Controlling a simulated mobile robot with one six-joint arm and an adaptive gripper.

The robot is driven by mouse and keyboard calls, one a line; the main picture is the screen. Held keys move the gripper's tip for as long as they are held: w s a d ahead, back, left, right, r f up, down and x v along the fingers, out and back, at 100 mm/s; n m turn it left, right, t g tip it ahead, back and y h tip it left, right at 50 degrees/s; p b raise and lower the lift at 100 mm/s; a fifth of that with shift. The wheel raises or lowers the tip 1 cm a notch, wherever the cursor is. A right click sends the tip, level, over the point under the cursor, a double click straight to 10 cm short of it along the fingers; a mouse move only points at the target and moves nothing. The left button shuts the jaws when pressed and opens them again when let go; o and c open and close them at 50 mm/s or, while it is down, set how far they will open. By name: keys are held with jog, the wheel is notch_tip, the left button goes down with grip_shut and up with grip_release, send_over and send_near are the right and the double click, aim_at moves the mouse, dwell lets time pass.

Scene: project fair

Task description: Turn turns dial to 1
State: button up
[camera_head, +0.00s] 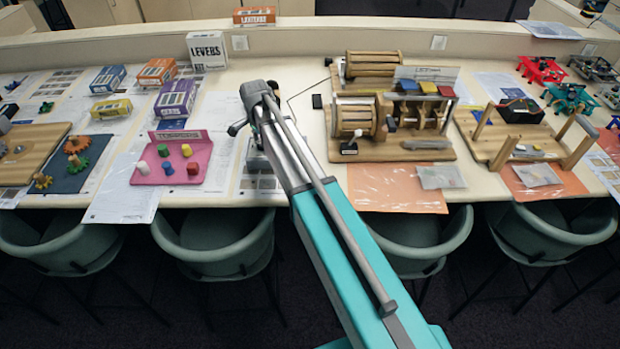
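I cannot make out a dial marked for turns in this view. A wooden winding device (357,118) with a drum, knobs and coloured blocks stands on a wooden board right of my arm. A black knob or lever (349,147) shows at its front left. My arm reaches up from the bottom right to the table. Its far end, grey and black, is over the table left of the winding device. My gripper's fingers cannot be made out there, and whatever lies directly behind the arm is hidden.
A pink stand (150,178) with coloured pegs sits left of my arm. Boxes, including a white "LEVERS" box (206,51), stand behind it. A wooden frame (497,150) is farther right. Green chairs (218,245) line the table's front edge.

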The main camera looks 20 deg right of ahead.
jog(key=shift+r+m+p, duration=0.3)
jog(key=shift+r+p, duration=0.05)
notch_tip(320, 180, up, 13)
jog(key=p, duration=1.3)
jog(key=s+d+f+n+b, duration=0.2)
jog(key=s+d+n, duration=0.1)
jog(key=s, duration=0.5)
jog(key=s+d+f+n+b, duration=0.3)
jog(key=s+n, duration=0.3)
jog(key=s, duration=0.2)
jog(key=s+d+f+n+b, duration=0.2)
jog(key=s+d+n, duration=0.1)
jog(key=s, duration=0.6)
jog(key=shift+f+n, duration=0.15)
jog(key=shift+n, duration=0.65)
